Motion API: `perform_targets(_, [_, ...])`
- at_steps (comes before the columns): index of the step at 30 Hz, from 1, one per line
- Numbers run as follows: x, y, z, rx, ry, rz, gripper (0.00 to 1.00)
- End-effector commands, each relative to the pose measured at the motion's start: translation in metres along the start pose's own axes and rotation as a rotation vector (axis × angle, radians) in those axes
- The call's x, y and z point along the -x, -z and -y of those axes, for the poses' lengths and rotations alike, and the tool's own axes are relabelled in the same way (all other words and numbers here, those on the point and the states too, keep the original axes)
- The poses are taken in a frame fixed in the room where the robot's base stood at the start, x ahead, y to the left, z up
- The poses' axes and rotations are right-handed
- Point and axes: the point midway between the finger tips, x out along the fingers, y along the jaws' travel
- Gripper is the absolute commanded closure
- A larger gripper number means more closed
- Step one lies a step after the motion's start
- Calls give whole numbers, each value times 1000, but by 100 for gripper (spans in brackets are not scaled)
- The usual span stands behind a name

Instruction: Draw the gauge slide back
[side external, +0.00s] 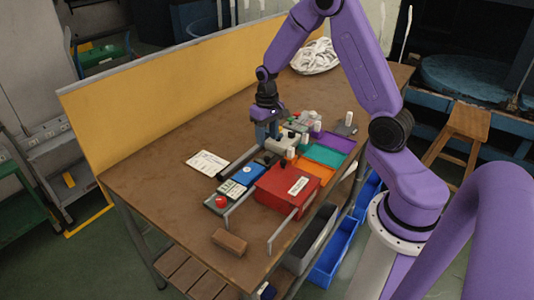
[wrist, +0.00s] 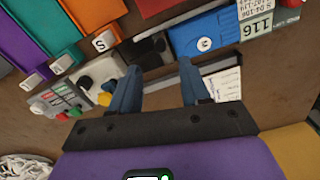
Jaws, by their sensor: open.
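The blue block (side external: 248,175) also shows left of the red bin in the side view. I cannot tell for sure which part is the gauge slide. My gripper (side external: 268,138) is above the fixtures, beyond the blue block. Its two blue fingers (wrist: 158,90) are apart with nothing held between them. A pale unit with a black knob (wrist: 85,82) and a yellow knob (wrist: 104,99) sits left of the fingers.
A red bin (side external: 286,190), an orange bin (side external: 312,173), a teal bin (side external: 325,154) and a purple bin (side external: 332,141) line the right side. A red button (side external: 221,202) and a wooden block (side external: 229,242) are nearer.

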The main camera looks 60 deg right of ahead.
Motion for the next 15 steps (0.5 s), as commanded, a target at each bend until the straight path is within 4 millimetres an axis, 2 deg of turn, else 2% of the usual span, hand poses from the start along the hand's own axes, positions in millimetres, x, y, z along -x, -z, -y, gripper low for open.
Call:
perform_targets(6, [-38, -1, 0, 1, -1, 4, 54])
perform_targets(15, [-69, 0, 0, 2, 0, 1, 54])
